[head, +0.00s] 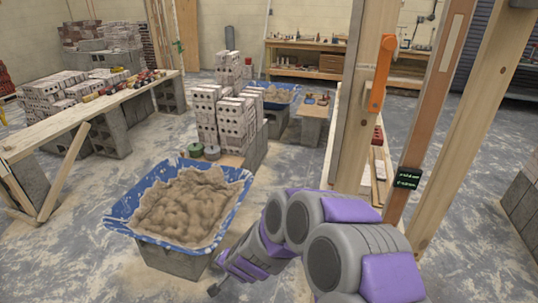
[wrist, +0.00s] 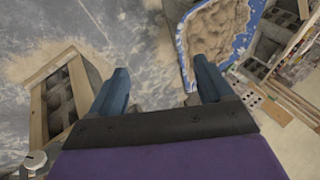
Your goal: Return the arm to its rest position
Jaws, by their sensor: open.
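My gripper (wrist: 161,65) is open in the wrist view, with two dark blue fingers spread apart and nothing between them. In the head view my grey and purple arm (head: 335,245) reaches from the lower right toward the lower middle. The gripper's jaws are not clear there. A tub of mortar (head: 190,208) with a blue liner (head: 118,211) stands on grey blocks just left of the arm. The mortar also shows in the wrist view (wrist: 215,28), beyond the right finger and apart from it.
A plank bench (head: 95,105) runs along the left. Brick stacks (head: 220,115) and a second blue-lined tub (head: 272,94) stand behind. Dusty floor (head: 60,265) is free at lower left.

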